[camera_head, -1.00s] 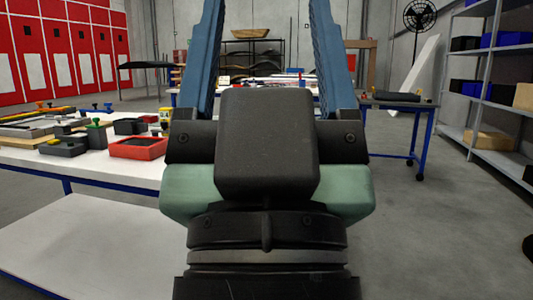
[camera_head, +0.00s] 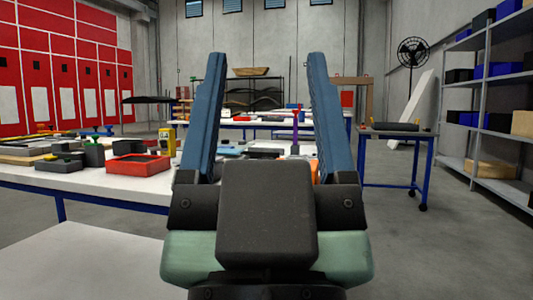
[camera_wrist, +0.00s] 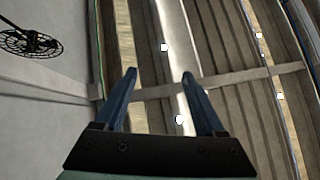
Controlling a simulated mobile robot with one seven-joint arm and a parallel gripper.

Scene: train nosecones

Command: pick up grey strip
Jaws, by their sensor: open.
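My gripper (camera_head: 267,56) is open and empty, its two blue fingers pointing up and away in the middle of the head view. I cannot pick out the grey strip for certain in either view. Small parts lie on the white worktable (camera_head: 110,188) at left and behind my gripper, which hides part of that area.
A red tray (camera_head: 138,165), a dark grey block (camera_head: 94,155) and a yellow device (camera_head: 167,140) stand on the worktable. A blue-legged table (camera_head: 400,133) and grey shelving (camera_head: 487,100) are at right. The floor between them is open.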

